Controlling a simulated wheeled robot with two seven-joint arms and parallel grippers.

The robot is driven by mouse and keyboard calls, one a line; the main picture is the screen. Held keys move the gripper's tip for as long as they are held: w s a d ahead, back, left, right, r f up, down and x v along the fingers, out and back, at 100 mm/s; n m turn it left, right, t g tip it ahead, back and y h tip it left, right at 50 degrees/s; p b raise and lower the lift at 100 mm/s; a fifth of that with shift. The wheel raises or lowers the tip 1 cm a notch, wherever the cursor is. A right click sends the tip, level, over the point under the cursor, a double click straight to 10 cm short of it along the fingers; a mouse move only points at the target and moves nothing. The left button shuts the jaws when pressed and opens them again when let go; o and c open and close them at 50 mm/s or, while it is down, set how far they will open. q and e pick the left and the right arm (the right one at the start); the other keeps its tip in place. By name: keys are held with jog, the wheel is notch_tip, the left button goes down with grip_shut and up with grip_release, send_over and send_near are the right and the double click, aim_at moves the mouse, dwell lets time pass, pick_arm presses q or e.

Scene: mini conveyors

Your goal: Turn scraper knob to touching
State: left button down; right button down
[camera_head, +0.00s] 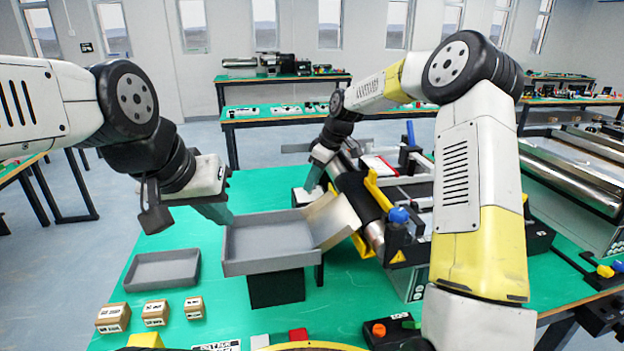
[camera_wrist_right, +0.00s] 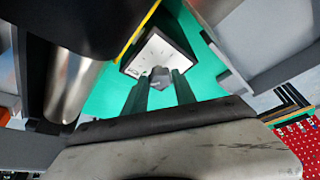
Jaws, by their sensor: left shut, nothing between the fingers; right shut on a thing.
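The scraper knob (camera_wrist_right: 160,76) is a small grey knob on a white dial plate (camera_wrist_right: 168,54) with dark marks, seen in the right wrist view. My right gripper (camera_wrist_right: 161,88) is shut on the knob, one dark finger at each side. In the head view my right gripper (camera_head: 309,186) reaches down at the far side of the conveyor's end; the knob is hidden there. A beige sloping plate (camera_head: 333,219) lies between the conveyor roller (camera_head: 374,238) and a grey raised tray (camera_head: 240,268); whether it touches the roller is unclear. My left gripper (camera_head: 222,216) is shut and empty, left of the raised tray.
A low grey tray (camera_head: 163,270) and small labelled boxes (camera_head: 155,312) stand on the green table (camera_head: 225,325) at left. A blue knob (camera_head: 398,214) and yellow guards (camera_head: 378,191) are on the conveyor. An orange knob (camera_head: 379,330) sits on a dark box near the front.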

jog(key=shift+w+n, duration=0.1)
jog(key=shift+n, duration=0.5)
jog(key=shift+d+g, duration=0.1)
jog(key=shift+g, duration=0.2)
jog(key=c, duration=1)
grip_release()
jog(key=v, duration=0.7)
jog(key=shift+d+r, duration=0.15)
jog(key=shift+r, duration=0.2)
